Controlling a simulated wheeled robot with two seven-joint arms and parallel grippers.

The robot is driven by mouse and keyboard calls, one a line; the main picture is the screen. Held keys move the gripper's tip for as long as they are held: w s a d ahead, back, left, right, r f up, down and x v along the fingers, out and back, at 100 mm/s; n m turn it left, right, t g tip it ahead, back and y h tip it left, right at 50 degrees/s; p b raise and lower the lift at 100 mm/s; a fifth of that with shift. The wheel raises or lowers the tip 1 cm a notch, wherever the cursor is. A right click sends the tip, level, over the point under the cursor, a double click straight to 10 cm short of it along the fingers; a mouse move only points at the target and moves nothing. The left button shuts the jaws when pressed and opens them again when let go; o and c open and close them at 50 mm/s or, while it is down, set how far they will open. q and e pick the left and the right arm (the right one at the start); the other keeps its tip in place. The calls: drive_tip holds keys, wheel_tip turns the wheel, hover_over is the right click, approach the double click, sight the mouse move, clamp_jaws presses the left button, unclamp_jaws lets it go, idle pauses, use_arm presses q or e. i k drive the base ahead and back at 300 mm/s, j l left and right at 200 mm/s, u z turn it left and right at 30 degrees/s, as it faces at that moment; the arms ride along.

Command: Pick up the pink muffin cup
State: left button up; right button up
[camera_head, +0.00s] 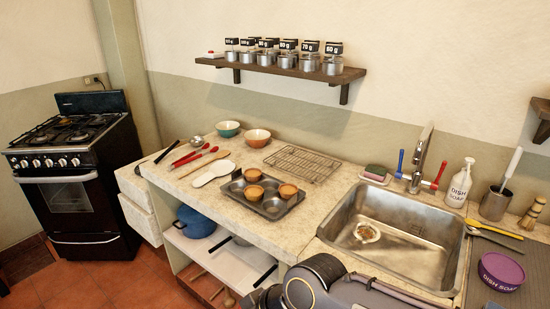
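A dark muffin tin (268,208) lies on the counter left of the sink. Three muffins in orange-brown cups sit in it: a back muffin (252,175), a front-left muffin (254,194) and a right muffin (288,191). At this size I cannot tell which cup, if any, is pink. Part of my arm shows at the bottom edge, well in front of the tin and apart from it. Neither gripper's fingers can be made out.
A wire cooling rack (302,163) lies behind the tin. The steel sink (395,245) is to the right. A shelf (283,70) with tins hangs above.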

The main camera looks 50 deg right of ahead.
sight(286, 191)
drive_tip(key=i+z, duration=0.4)
drive_tip(key=i+j+z, duration=0.2)
drive_tip(key=i+z, duration=0.15)
drive_tip(key=i, duration=0.15)
drive_tip(key=i+z, duration=0.2)
drive_tip(key=z, duration=0.25)
drive_tip(key=i+z, duration=0.25)
drive_tip(key=z, duration=0.2)
drive_tip(key=i+j+z, duration=0.2)
drive_tip(key=z, duration=0.25)
drive_tip(key=i+j+z, duration=0.15)
drive_tip(key=z, duration=0.3)
